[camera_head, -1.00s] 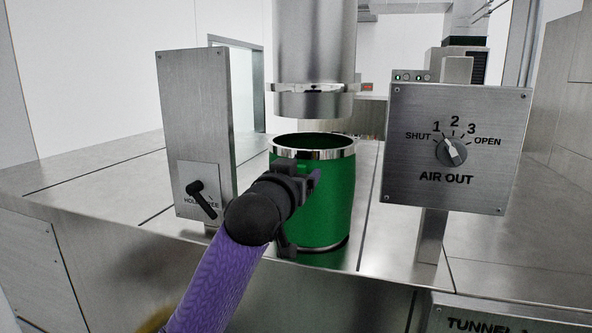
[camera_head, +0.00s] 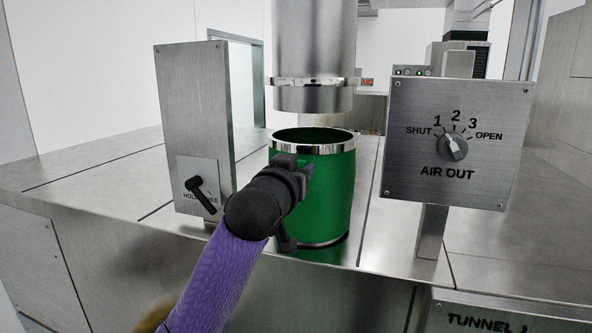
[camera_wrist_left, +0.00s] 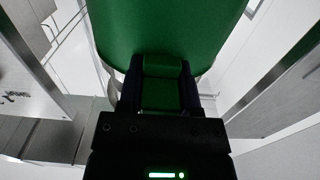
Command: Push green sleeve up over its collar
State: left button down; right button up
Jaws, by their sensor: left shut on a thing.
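The green sleeve (camera_head: 333,195) is an upright cylinder with a shiny metal rim (camera_head: 330,147) and an open top. It stands at or just above the steel deck. The grey duct (camera_head: 313,40) hangs over it with a shiny collar band (camera_head: 300,82) near its lower end. A small gap shows between the duct's lower end and the sleeve's rim. My left gripper (camera_head: 300,180) is at the sleeve's near left side. In the left wrist view its fingers are shut on a green tab (camera_wrist_left: 162,88) of the sleeve. My right gripper is not in view.
A steel panel with a black lever (camera_head: 201,195) stands left of the sleeve. The AIR OUT box (camera_head: 455,185) with its knob (camera_head: 452,147) stands on a post at the right. The deck (camera_head: 110,180) is bare at the far left.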

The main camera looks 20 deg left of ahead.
aim_at(301, 112)
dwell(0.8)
pick_arm(q)
notch_tip(301, 112, up, 10)
jog(key=shift+f, duration=0.2)
jog(key=shift+c, duration=1.7)
grip_release()
jog(key=shift+o, duration=0.3)
jog(key=shift+f, duration=0.1)
